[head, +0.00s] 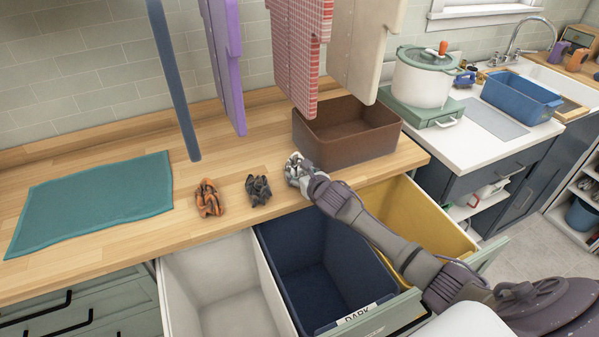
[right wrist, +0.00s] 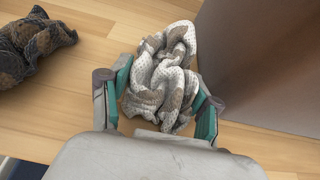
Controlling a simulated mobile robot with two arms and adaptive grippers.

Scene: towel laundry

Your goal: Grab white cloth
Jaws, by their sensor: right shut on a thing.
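The white cloth (right wrist: 163,72), crumpled with grey-brown patches, lies between the fingers of my right gripper (right wrist: 158,100) in the right wrist view. The fingers are shut on it, and it appears to be at the counter surface. In the head view my right gripper (head: 297,170) reaches over the counter's front edge, with a little of the white cloth (head: 294,160) showing; the rest is hidden by the gripper. A dark grey cloth (head: 258,189) and an orange patterned cloth (head: 208,198) lie crumpled to its left. My left gripper is not in view.
A brown box (head: 345,150) stands right behind the gripper. Open drawer bins, white (head: 215,260), dark blue (head: 318,265) and yellow (head: 405,205), lie below the counter's front. A teal mat (head: 92,200) lies left.

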